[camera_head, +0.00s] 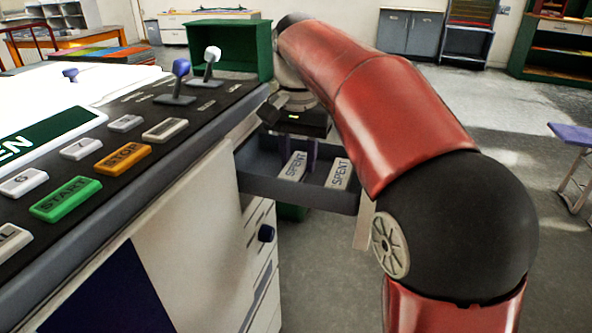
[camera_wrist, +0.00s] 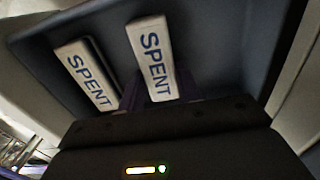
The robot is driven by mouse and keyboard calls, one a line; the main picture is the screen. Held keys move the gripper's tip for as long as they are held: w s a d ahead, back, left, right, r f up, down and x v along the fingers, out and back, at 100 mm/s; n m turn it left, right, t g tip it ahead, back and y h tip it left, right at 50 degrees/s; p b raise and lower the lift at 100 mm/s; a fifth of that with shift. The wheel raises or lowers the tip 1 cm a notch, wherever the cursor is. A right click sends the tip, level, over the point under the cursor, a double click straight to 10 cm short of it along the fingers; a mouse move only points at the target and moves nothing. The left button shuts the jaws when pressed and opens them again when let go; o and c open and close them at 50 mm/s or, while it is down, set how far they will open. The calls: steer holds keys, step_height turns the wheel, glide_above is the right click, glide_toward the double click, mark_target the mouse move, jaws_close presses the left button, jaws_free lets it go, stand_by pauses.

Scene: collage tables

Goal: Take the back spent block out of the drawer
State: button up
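Two white blocks marked SPENT lie in the open grey drawer (camera_head: 320,200). The back block (camera_head: 293,166) is nearer the cabinet, on the left in the head view. In the wrist view it is the right-hand block (camera_wrist: 154,58). The other block (camera_head: 340,174) is on the left in the wrist view (camera_wrist: 85,76). My gripper (camera_head: 298,152) points down into the drawer, its purple fingers spread on either side of the back block's end. The wrist view shows them beside that block (camera_wrist: 158,94). Whether they touch it is hard to tell; the gripper's dark body hides the block's near end.
A machine panel with a green START button (camera_head: 66,199), an orange STOP button (camera_head: 123,158) and levers (camera_head: 180,80) stands left of the drawer. A green open box (camera_head: 222,50) sits on its far end. A purple stool (camera_head: 572,134) stands at the right on clear floor.

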steer(key=c, duration=0.3)
